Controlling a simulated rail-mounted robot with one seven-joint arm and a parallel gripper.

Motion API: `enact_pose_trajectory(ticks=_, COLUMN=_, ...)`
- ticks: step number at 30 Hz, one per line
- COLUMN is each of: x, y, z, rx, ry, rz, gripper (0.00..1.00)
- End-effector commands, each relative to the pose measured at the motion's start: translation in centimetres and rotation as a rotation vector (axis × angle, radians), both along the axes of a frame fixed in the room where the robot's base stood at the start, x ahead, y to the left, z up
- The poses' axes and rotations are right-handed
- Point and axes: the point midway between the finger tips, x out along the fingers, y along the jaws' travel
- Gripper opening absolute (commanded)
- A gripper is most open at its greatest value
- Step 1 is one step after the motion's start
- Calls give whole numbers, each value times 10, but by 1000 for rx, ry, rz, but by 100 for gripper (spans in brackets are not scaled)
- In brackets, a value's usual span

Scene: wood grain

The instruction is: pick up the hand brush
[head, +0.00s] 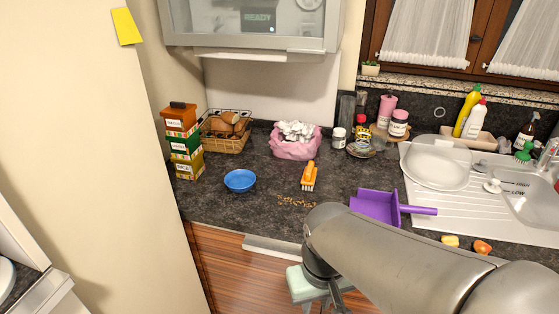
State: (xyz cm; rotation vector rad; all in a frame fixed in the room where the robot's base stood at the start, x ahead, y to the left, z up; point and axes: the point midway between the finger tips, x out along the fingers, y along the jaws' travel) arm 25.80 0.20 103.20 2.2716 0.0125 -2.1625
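The hand brush (308,177) has an orange top and pale bristles. It rests on the dark countertop, right of the blue bowl and in front of the pink bag. A patch of yellowish crumbs lies on the counter just in front of it. My arm reaches in from the lower right. The dark end of my arm, where my gripper (329,286) is, points down in front of the counter's front edge, apart from the brush. Its fingers are too small and partly hidden to tell their opening.
A purple dustpan (375,207) lies right of the brush, its handle pointing right. A blue bowl (240,180) and a pink bag (296,146) stand nearby. Stacked boxes (183,142) are at the left. A sponge (450,241) lies near the sink (520,190).

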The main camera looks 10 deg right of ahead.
Motion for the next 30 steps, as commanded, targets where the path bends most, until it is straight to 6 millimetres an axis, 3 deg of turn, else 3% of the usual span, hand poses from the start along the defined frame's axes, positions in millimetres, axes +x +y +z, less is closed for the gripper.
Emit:
enact_pose_trajectory(ticks=14, x=0, y=0, z=0, rx=0, ry=0, rz=0, gripper=25)
enact_pose_trajectory(ticks=17, x=0, y=0, z=0, rx=0, ry=0, rz=0, gripper=45)
enact_pose_trajectory(ticks=25, x=1, y=0, z=0, rx=1, ry=0, rz=-1, gripper=45)
enact_pose_trajectory(ticks=28, x=17, y=1, z=7, rx=22, ry=-4, rz=-18, gripper=45)
enact_pose_trajectory(ticks=30, x=44, y=1, z=18, rx=52, ry=-12, rz=-48, gripper=45)
